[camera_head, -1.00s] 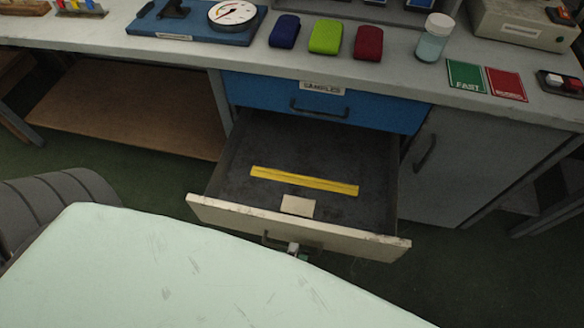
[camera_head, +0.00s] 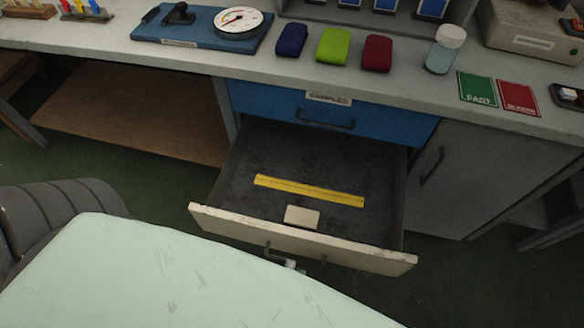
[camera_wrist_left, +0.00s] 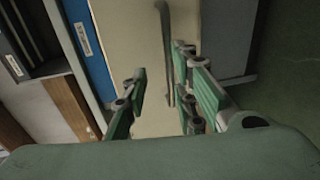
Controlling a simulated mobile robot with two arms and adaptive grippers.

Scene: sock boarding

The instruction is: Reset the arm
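The lower drawer (camera_head: 405,262) stands pulled open, its pale front facing me. Its dark handle (camera_head: 268,249) also shows in the left wrist view (camera_wrist_left: 166,30). Only a small tip of my left gripper (camera_head: 291,264) shows in the head view, just below the drawer front by the handle. In the left wrist view its green fingers (camera_wrist_left: 165,85) are apart, with the handle between or just beyond them. I cannot tell whether they touch it. They hold nothing that I can see. My right gripper is not in view.
A yellow strip (camera_head: 310,190) and a pale card (camera_head: 301,216) lie in the open drawer. Above it is a shut blue drawer (camera_head: 270,101).

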